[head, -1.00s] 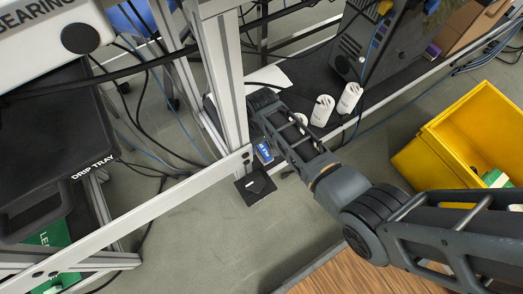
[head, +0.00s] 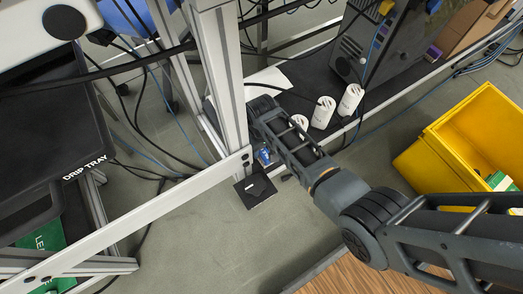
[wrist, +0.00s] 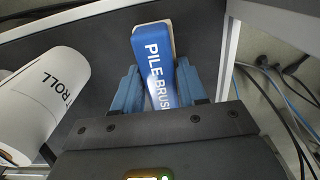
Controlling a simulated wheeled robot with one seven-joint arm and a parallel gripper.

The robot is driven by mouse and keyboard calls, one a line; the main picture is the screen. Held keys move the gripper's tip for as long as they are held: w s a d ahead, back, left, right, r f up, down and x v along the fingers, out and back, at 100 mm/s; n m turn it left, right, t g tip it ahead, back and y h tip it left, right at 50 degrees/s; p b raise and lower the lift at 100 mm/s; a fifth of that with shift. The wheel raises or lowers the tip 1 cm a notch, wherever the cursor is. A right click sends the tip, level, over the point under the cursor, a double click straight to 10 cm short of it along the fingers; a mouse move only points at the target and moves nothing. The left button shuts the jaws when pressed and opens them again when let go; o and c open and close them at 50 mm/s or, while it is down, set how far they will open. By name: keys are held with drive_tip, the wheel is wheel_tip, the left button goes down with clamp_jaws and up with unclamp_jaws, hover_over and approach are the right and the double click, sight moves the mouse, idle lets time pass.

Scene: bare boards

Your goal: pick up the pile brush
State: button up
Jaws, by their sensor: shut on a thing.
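The pile brush (wrist: 158,55) is a blue block with white "PILE BRUSH" lettering and a pale edge. In the wrist view it sits between the two blue fingers of my gripper (wrist: 160,88), which is shut on it. The brush lies over or just above a dark shelf surface; I cannot tell whether it still touches it. In the head view my arm reaches to the shelf beside a metal post, and only a small blue patch shows by the gripper (head: 264,155). The rest of the brush is hidden there by my arm.
White rolls (head: 323,112) stand right of my arm on the dark shelf (head: 290,78); one roll (wrist: 40,100) is close left of my gripper. A metal post (head: 222,80) stands close on the left. A yellow bin (head: 430,160) is at the right. Cables hang nearby.

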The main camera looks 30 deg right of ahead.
clamp_jaws()
wheel_tip(320, 180, up, 10)
drive_tip(key=p, duration=0.5)
